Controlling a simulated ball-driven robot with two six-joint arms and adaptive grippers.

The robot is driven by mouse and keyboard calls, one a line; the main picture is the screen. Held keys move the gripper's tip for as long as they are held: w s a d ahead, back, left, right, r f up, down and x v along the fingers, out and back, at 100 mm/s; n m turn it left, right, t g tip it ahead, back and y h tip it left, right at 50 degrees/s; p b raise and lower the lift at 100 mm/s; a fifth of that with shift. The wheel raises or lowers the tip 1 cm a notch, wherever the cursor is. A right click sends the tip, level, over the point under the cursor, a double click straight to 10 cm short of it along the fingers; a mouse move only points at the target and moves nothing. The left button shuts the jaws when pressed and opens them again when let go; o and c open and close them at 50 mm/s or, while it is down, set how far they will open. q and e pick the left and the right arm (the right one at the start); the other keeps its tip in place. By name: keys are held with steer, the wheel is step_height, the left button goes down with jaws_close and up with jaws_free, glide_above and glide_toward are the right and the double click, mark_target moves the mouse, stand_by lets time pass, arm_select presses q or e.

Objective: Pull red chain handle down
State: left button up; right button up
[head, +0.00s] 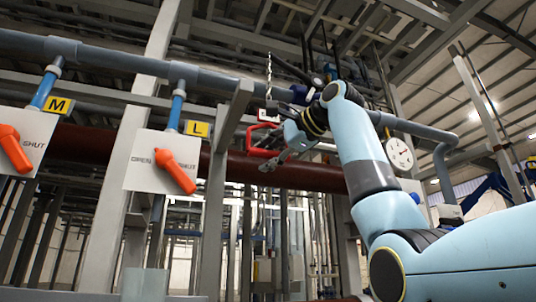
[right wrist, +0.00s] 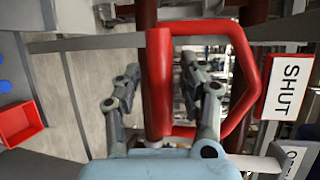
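The red chain handle (head: 262,153) is a red loop below a pale chain (head: 269,76) in the head view. In the right wrist view the red loop (right wrist: 240,70) stands large in front of the camera. My right gripper (head: 272,140) is at the handle in the head view. In the right wrist view my right gripper (right wrist: 158,88) has its fingers spread, one on each side of the loop's thick red bar. Gaps show between bar and fingers, so it is open; whether the bar touches the palm is hidden. My left gripper is not in view.
Two panels with orange levers, one lever (head: 14,149) under an M tag and one lever (head: 176,171) under an L tag, stand at left. A grey post (head: 218,165) is left of the handle. A dark red pipe (head: 315,176) runs behind. A round gauge (head: 399,154) is right.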

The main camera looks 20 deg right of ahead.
jaws_close()
